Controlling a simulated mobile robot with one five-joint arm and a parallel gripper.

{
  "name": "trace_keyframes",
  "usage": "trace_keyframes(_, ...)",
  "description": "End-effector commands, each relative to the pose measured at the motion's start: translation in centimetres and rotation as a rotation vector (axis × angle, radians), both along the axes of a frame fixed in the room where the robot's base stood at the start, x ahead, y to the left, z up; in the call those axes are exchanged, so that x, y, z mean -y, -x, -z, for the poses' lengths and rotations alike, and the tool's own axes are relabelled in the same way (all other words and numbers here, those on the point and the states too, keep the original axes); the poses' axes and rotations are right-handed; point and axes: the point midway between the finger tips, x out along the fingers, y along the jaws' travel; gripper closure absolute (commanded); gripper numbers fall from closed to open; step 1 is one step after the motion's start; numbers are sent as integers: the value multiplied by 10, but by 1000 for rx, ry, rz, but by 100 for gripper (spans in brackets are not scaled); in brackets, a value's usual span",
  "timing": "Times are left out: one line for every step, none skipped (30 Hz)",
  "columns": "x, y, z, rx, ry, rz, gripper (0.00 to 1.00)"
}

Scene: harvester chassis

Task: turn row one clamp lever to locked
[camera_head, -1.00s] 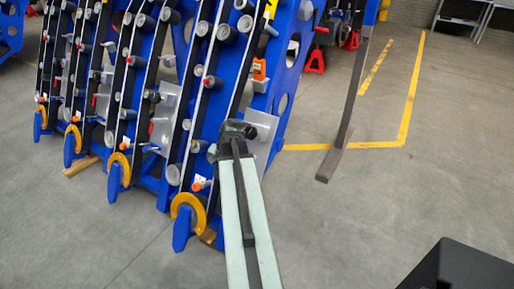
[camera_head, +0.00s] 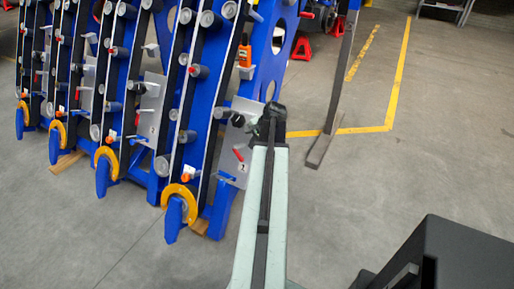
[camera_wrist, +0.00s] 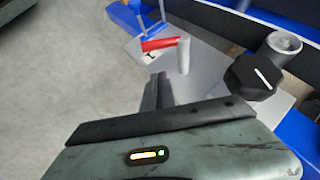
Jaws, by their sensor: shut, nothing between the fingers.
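In the wrist view a red lever (camera_wrist: 161,44) sticks out to the left from beside a pale upright post on a light grey plate (camera_wrist: 210,65). A small white label with a dark mark lies by it. In the head view the red lever (camera_head: 238,155) sits on the plate (camera_head: 233,178) at the right end of the blue rack. My gripper (camera_head: 273,108) is up and to the right of the lever there. In the wrist view my gripper (camera_wrist: 158,88) is shut and empty, its fingertips just below the lever and apparently apart from it.
A black knob (camera_wrist: 255,76) with a white line stands right of the lever, near a grey cylinder (camera_wrist: 283,45). The blue rack (camera_head: 222,215) has orange rings and rollers. A dark post (camera_head: 335,85) stands to the right. Floor beyond it is open.

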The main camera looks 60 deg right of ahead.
Motion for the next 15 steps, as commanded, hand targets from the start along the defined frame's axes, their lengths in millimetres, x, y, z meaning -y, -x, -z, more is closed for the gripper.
trace_keyframes(3,-6,20,0,1,-2,100)
trace_keyframes(3,-8,25,0,0,-1,100)
trace_keyframes(-2,-11,28,-1,0,-2,100)
trace_keyframes(-6,-14,29,-1,0,-2,100)
trace_keyframes(-9,-16,32,-1,0,-2,100)
trace_keyframes(-13,-19,34,-1,0,-2,100)
trace_keyframes(-15,-21,36,-1,0,-2,100)
trace_keyframes(-16,-23,37,-1,-1,-1,100)
trace_keyframes(-18,-24,39,-1,0,-1,100)
trace_keyframes(-19,-26,39,0,0,0,100)
trace_keyframes(-20,-27,40,0,0,0,100)
trace_keyframes(-21,-27,40,0,0,0,100)
trace_keyframes(-21,-28,40,0,0,0,100)
trace_keyframes(-21,-28,40,0,0,1,100)
trace_keyframes(-21,-28,40,0,0,1,100)
